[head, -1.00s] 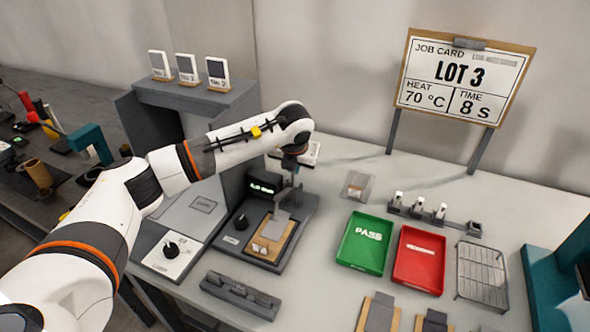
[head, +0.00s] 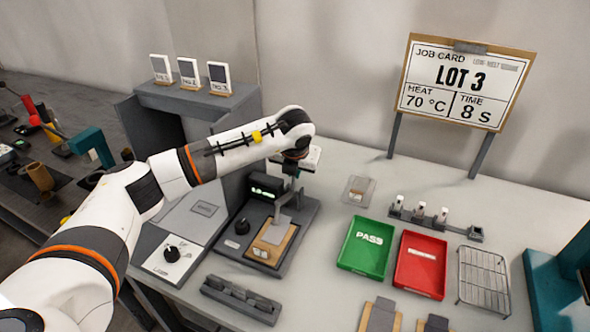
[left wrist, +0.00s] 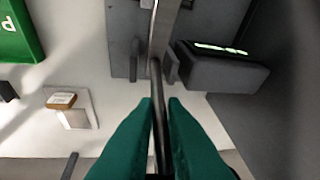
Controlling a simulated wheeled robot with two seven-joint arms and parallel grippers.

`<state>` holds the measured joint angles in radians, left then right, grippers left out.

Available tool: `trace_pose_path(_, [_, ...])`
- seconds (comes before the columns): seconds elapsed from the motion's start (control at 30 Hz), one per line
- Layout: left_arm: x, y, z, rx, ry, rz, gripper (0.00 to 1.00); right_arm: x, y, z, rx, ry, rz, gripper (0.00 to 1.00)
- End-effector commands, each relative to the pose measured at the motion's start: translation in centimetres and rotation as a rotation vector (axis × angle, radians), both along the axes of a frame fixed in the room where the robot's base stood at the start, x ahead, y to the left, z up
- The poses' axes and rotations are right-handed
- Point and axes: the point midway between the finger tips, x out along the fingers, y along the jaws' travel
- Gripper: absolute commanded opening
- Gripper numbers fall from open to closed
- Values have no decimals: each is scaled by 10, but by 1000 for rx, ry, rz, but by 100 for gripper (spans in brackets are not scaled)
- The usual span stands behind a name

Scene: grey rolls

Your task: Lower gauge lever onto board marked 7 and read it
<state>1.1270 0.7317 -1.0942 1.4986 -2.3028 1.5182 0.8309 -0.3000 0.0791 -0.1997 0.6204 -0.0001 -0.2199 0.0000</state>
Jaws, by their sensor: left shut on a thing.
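The gauge (head: 235,243) is a dark grey stand with a black knob and a small lit display (head: 265,191), whose green characters are too small to read. A tan board (head: 262,254) with a grey piece lies on its base; I cannot make out a 7. My left gripper (left wrist: 160,103) has teal fingers shut on the thin dark gauge lever (left wrist: 156,75). In the head view the gripper is mostly hidden behind the wrist, above the gauge. Whether the lever's foot touches the board cannot be told. My right gripper is out of view.
A green PASS tray (head: 346,260) and a red tray (head: 401,285) stand right of the gauge, with a wire rack (head: 484,280) beyond. A grey slotted holder (head: 240,300) lies in front. The job card (head: 465,82) reads LOT 3, 70 °C, 8 S.

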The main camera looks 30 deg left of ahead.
Motion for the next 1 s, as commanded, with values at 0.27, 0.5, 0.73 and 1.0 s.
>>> trace_pose_path(0.27, [-6,1,-8,8,27,0,0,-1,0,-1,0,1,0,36])
trace_pose_path(0.5, [-4,1,-6,7,19,1,31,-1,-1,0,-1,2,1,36])
trace_pose_path(0.73, [-5,1,-5,6,21,0,31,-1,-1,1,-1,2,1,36])
trace_pose_path(1.0, [-18,-2,8,7,18,1,31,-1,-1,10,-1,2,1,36])
